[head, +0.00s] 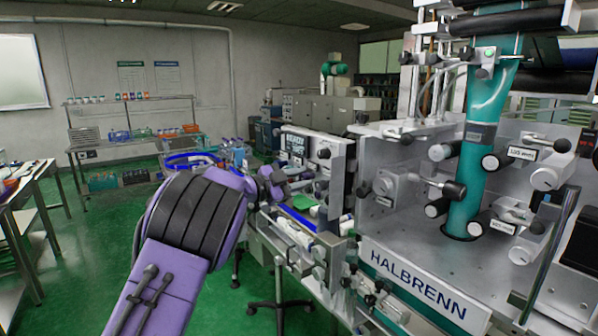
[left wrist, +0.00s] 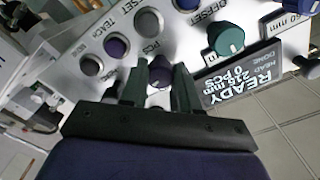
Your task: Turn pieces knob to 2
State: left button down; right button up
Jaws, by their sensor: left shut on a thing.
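The pieces knob (left wrist: 159,71) is small and dark purple, beside a "PCS" label on the panel in the left wrist view. My left gripper (left wrist: 162,80) has its two dark fingers on either side of this knob and is shut on it. The fingers hide most of the knob, so I cannot read its pointer. The panel display (left wrist: 244,81) shows "READY", "26 mm" and "0 PCS". My right gripper is not in view.
Close to the held knob are a teal knob (left wrist: 226,38), a purple button (left wrist: 117,46) and grey buttons (left wrist: 90,64). The HALBRENN machine (head: 415,280) fills the right of the head view. Green floor (head: 100,240) is open at the left.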

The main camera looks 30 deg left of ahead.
pick_arm(q)
jog(key=shift+r+n, duration=0.15)
jog(key=shift+n, duration=0.65)
jog(key=shift+n+p, duration=0.4)
jog(key=shift+n, duration=1)
jog(key=c, duration=0.8)
grip_release()
jog(key=shift+f, duration=0.2)
